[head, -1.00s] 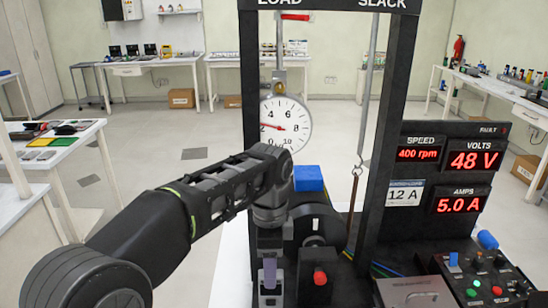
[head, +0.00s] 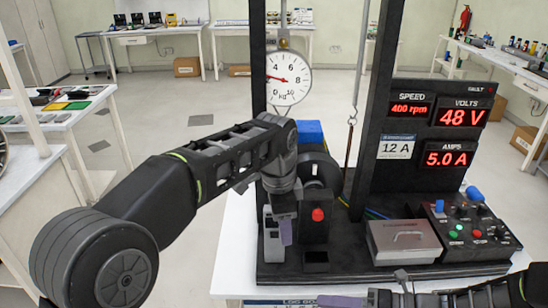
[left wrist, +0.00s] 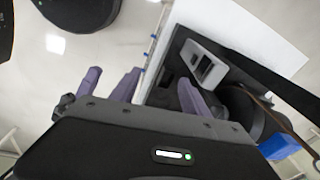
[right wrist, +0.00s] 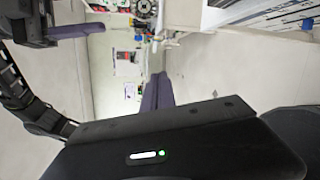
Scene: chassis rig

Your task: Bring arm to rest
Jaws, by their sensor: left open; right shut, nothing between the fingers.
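My left arm comes in from the left over the test rig. In the head view its gripper (head: 286,232) points down beside a light grey slotted box (head: 272,240). The left wrist view shows the purple fingers (left wrist: 158,90) spread apart with nothing held, and the grey box (left wrist: 208,64) near the right finger. Contact with the box cannot be told. My right gripper (head: 342,300) lies low at the front edge of the bench in the head view, its arm coming from the right. In the right wrist view its purple fingers (right wrist: 156,92) are together and empty, pointing at the room.
The black rig frame (head: 367,130) carries a round dial (head: 289,80). A lidded grey box (head: 403,242), a control box (head: 465,232) and a display panel reading 400 rpm, 48 V and 5.0 A (head: 436,125) stand to the right.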

